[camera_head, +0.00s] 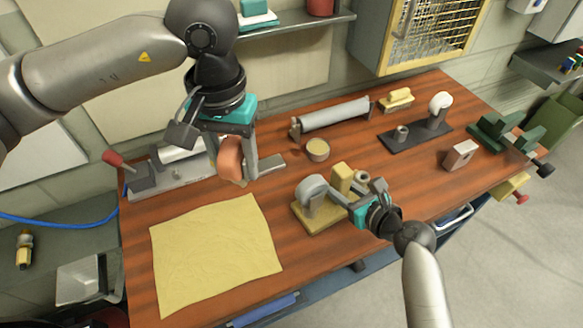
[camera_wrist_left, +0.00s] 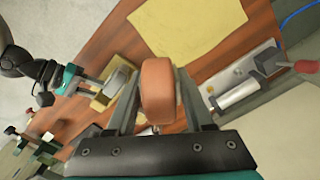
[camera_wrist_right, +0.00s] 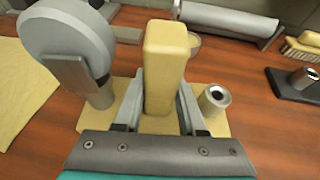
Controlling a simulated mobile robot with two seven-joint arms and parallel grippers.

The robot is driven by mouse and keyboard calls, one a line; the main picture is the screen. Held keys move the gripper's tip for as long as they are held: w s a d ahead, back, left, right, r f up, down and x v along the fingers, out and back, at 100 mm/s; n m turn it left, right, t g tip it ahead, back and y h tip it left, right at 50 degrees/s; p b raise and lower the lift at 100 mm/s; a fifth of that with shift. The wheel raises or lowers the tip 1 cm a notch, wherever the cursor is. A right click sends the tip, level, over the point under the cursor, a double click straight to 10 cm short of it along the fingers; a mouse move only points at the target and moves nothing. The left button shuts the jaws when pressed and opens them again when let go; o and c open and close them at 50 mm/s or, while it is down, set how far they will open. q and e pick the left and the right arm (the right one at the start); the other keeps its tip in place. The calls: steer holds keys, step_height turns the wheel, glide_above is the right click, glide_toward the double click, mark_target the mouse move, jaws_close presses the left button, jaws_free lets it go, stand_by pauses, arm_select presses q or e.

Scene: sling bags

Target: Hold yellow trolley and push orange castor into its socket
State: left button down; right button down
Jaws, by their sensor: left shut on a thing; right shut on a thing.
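The yellow trolley (camera_head: 318,221) stands on the workbench, with a base plate, an upright yellow block (camera_wrist_right: 164,65), a grey wheel (camera_wrist_right: 66,40) on one side and an open metal socket (camera_wrist_right: 215,98) on the other. My right gripper (camera_head: 350,198) is shut on the upright block. The orange castor (camera_head: 230,158) is held in my left gripper (camera_head: 233,170), raised above the bench and left of the trolley. In the left wrist view the castor (camera_wrist_left: 158,90) sits between both fingers. Its stem is mostly hidden.
A yellow cloth (camera_head: 215,255) lies at the front left. A grey roller fixture (camera_head: 333,115), a small round tub (camera_head: 317,149) and a brush (camera_head: 397,99) are behind. A dark plate with a white wheel (camera_head: 440,103), a pinkish block (camera_head: 460,154) and a green vise (camera_head: 505,135) stand to the right.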

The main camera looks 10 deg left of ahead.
arm_select(q)
steer(key=w+d+f+n, duration=0.1)
steer(key=w+d+f, duration=0.1)
steer(key=w+d, duration=0.75)
steer(key=n, duration=0.1)
glide_above(364, 180)
steer(key=shift+f, duration=1.4)
steer(key=shift+f, duration=2.95)
steer(key=shift+f, duration=2.1)
steer(key=shift+c, duration=1)
jaws_free()
